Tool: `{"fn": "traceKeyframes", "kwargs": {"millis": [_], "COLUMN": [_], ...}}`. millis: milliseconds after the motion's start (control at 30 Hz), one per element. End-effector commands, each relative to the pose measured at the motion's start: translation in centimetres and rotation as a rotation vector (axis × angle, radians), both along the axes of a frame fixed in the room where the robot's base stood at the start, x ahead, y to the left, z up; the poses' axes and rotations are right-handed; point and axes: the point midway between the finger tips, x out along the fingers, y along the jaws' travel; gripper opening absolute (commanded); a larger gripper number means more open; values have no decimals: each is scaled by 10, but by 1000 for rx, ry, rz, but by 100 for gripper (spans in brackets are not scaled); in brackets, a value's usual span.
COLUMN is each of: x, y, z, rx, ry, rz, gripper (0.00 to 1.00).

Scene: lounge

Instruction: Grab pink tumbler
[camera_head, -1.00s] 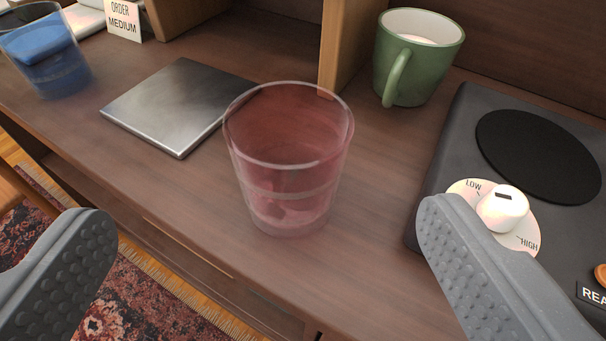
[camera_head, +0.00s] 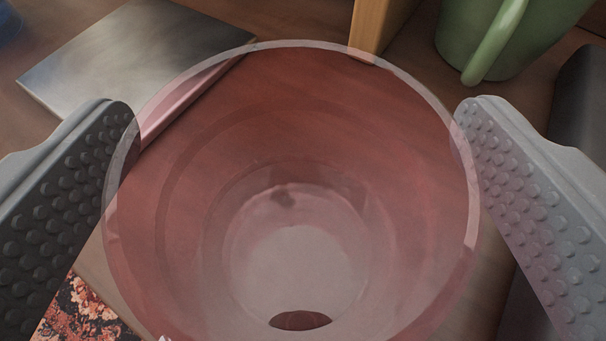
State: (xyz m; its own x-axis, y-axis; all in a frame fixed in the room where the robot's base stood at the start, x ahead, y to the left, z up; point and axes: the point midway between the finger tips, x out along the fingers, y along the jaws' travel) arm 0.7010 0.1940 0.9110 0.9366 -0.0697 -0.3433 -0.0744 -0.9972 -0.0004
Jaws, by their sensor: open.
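The pink tumbler (camera_head: 300,180) is see-through and stands upright on the brown wooden counter. It fills the middle of the view, and I look down into its open mouth. My gripper (camera_head: 298,115) is open, with one grey studded finger on each side of the tumbler. The left finger overlaps the left rim in the picture, and the right finger lies right beside the right rim. I cannot tell whether either finger touches the glass.
A green mug (camera_head: 500,35) stands behind at the upper right, its handle toward me. A flat metal plate (camera_head: 120,55) lies at the upper left. A wooden upright (camera_head: 378,25) rises behind the tumbler. A dark appliance (camera_head: 580,100) is at the right.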

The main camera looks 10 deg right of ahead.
Motion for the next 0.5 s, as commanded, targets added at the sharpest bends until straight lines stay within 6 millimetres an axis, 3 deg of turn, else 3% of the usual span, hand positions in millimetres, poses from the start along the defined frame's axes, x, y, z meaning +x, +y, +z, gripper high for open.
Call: {"fn": "traceKeyframes", "kwargs": {"millis": [233, 433, 500], "x": [1, 1, 1], "y": [0, 1, 1], "z": [0, 0, 0], "rx": [0, -1, -1], "ry": [0, 0, 0], "rz": [1, 1, 1], "gripper": [88, 32, 31]}}
